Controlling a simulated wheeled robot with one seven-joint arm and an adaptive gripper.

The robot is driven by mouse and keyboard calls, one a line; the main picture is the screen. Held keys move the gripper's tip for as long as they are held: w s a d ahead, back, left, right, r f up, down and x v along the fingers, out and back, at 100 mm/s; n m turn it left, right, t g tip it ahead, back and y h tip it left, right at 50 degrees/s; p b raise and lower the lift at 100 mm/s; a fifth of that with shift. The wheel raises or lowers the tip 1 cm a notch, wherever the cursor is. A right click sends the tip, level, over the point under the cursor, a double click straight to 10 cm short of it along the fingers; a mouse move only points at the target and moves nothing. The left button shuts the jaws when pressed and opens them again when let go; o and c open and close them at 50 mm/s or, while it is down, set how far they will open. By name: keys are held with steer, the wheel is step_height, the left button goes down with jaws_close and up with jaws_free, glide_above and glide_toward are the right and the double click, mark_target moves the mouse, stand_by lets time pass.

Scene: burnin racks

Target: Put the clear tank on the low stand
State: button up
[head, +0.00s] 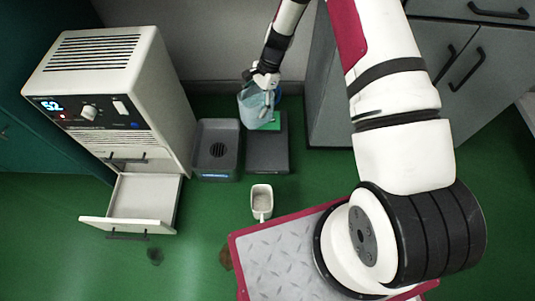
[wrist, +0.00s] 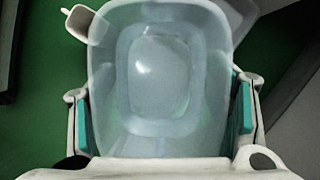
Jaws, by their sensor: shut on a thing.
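The clear tank (head: 254,108) is a translucent, pale blue open container. In the head view it hangs at the end of my arm, over the back part of a low dark grey block (head: 267,158) that looks like the low stand. My gripper (head: 263,80) is shut on the tank. In the wrist view the tank (wrist: 160,75) fills the space between the two green-padded fingers, and I look down into its empty-looking inside. A green patch (head: 274,122) shows on the block beside the tank. I cannot tell whether the tank touches the block.
A white cabinet (head: 140,95) with an open drawer (head: 145,195) is further left. A white mug (head: 262,201) stands on the green floor in front. Grey cabinets (head: 480,60) stand at right.

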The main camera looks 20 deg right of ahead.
steer(key=shift+d+f+m+t+b, duration=0.55)
steer(key=shift+f+m+b, duration=0.55)
steer(key=shift+f, duration=3.4)
steer(key=shift+d+f+m+t+b, duration=0.4)
steer(key=shift+d+f+m+b, duration=0.55)
steer(key=shift+f, duration=3.55)
steer(key=shift+d+f+m+t+b, duration=0.45)
steer(key=shift+f+m+b, duration=0.85)
steer(key=shift+f, duration=3.2)
steer(key=shift+f, duration=0.15)
steer(key=o, duration=1.8)
steer(key=shift+s, duration=0.1)
steer(key=p+v, duration=0.5)
steer(key=v, duration=0.7)
